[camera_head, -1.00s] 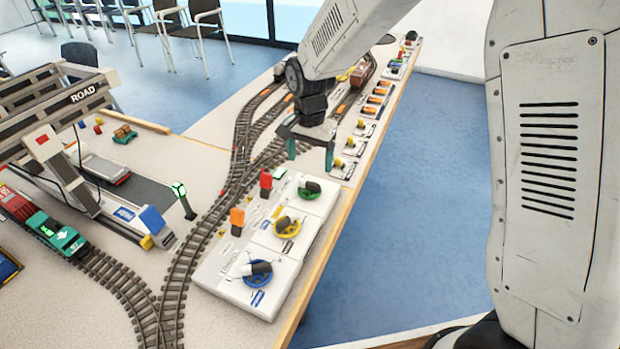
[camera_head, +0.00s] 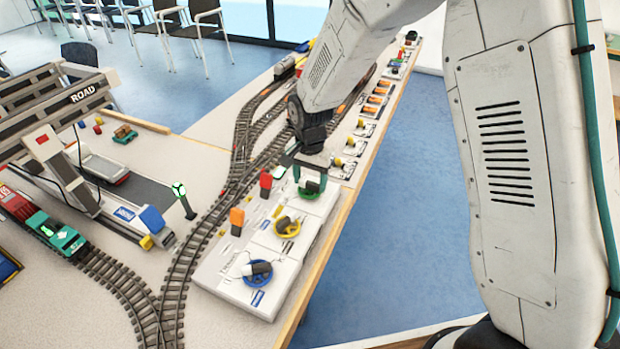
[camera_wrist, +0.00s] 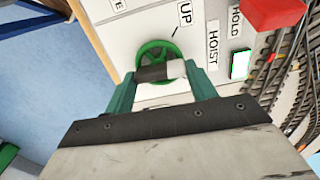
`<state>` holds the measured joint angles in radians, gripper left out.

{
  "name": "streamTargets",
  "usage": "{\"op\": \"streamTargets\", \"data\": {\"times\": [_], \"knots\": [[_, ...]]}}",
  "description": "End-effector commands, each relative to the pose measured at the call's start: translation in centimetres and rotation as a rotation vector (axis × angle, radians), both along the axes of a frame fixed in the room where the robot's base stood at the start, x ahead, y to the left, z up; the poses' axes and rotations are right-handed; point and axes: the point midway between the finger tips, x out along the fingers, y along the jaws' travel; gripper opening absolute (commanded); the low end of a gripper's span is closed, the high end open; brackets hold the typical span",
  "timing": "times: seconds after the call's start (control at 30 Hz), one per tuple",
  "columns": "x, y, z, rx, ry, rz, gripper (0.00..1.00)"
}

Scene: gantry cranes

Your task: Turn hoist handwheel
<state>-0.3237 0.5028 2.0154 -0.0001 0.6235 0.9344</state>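The hoist handwheel is the green wheel (camera_wrist: 160,55) in the wrist view, on a white panel with the labels HOIST, UP and HOLD. It carries a dark grip (camera_wrist: 153,73) with a light end across its lower part. My gripper (camera_wrist: 162,74) has its two green fingers apart, one at each end of the grip. I cannot tell whether they touch it. In the head view my gripper (camera_head: 310,178) is low over the green wheel (camera_head: 309,190) at the far end of the white control box (camera_head: 262,262), and partly hides it.
Beside it on the box are a yellow wheel (camera_head: 287,227), a blue wheel (camera_head: 257,272), a red lever (camera_head: 266,183) and an orange lever (camera_head: 237,219). Railway track (camera_head: 180,265) runs along the left. Blue floor (camera_head: 400,220) lies beyond the table edge at right.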

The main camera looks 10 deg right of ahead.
Motion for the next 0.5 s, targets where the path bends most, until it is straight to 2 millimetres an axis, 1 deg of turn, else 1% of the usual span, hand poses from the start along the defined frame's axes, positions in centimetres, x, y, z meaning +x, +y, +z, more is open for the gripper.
{"op": "streamTargets", "data": {"times": [0.3, 0.5], "knots": [[0.01, 0.02, 0.03, 0.0, 0.0, 0.016, 0.34], [0.03, 0.04, 0.04, 0.0, 0.0, 0.095, 0.34]]}}
